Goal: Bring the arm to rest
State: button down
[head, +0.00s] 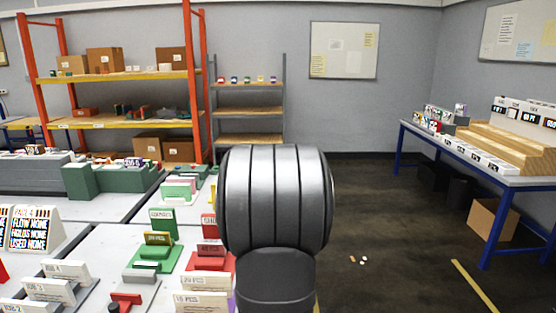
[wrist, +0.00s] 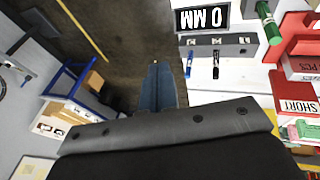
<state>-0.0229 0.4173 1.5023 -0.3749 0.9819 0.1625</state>
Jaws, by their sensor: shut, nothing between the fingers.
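My gripper (wrist: 156,68) shows in the wrist view, with its two blue-grey fingers together and nothing between them. It points out over the dark floor, just beside the edge of a white table (wrist: 205,89). It touches nothing that I can see. In the head view a thick grey link of my own arm stands upright in the middle and hides part of the table and floor behind it. The gripper itself does not show in the head view.
A white worktop (head: 120,205) with several labelled stands and holders is at the left. Orange shelving (head: 125,125) stands behind it. A blue-legged table (head: 500,180) is at the right, with a cardboard box (head: 492,219) below. Floor (head: 390,225) between is mostly open.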

jog(key=s+a+r+g+y, duration=0.2)
jog(key=a+r+g+y, duration=0.1)
jog(key=a, duration=0.3)
jog(key=shift+s+a+r, duration=0.3)
jog(key=shift+a+r, duration=0.05)
jog(key=shift+a, duration=0.05)
dwell(1.7)
jog(key=w+d+f+n+t+h, duration=0.2)
jog(key=w+d+f+t+h, duration=0.2)
jog(key=d, duration=0.5)
jog(key=shift+w+f+t, duration=0.15)
jog(key=shift+f+t, duration=0.6)
jog(key=shift+t, duration=0.35)
jog(key=shift+d, duration=0.15)
